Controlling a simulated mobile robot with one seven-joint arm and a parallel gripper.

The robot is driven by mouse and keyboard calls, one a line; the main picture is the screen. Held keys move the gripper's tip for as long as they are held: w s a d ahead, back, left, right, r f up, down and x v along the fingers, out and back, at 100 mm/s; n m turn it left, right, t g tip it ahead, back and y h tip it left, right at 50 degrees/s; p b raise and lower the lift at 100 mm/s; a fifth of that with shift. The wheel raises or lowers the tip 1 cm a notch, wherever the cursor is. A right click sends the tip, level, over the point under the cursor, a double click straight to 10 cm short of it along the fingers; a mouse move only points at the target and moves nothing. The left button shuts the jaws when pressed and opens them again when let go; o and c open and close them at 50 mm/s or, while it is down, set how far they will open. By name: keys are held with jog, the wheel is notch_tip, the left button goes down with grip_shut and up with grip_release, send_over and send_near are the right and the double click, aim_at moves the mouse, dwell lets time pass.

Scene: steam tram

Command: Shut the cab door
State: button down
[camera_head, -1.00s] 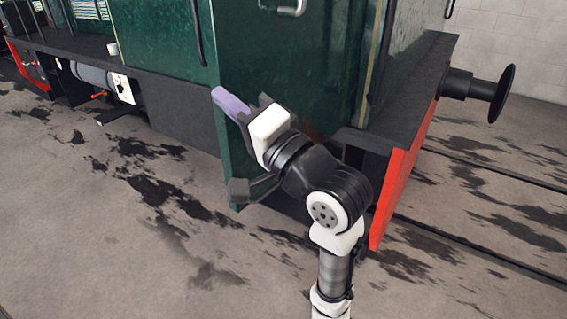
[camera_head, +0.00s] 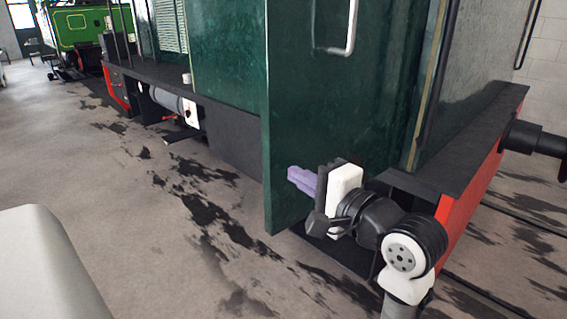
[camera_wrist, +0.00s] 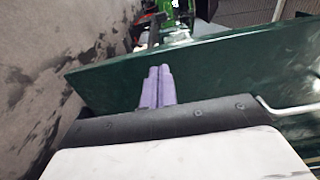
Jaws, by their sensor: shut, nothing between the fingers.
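The cab door (camera_head: 340,110) is a dark green panel that stands open, swung out from the cab side. A white bar handle (camera_head: 350,35) is on its face. My gripper (camera_head: 290,174) is low in front of this face, below the handle, with its purple fingers shut and empty, pointing to the door's free edge. In the wrist view the fingers (camera_wrist: 157,72) lie across the green door (camera_wrist: 225,70), with the handle (camera_wrist: 285,110) to the right. I cannot tell whether the fingers touch the door. The doorway is mostly hidden behind the door.
A dark footplate (camera_head: 465,150) with a red buffer beam (camera_head: 470,205) and a black buffer (camera_head: 535,138) juts out at right. A green locomotive (camera_head: 85,25) stands far left. The stained concrete floor (camera_head: 130,220) is clear left of the door.

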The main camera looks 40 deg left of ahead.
aim_at(272, 161)
jog(key=shift+w+a+p, duration=0.2)
jog(key=shift+a, duration=1.05)
jog(key=shift+w+a+p, duration=0.15)
jog(key=shift+w+a, duration=0.05)
jog(key=shift+a, duration=1)
jog(key=shift+a, duration=0.1)
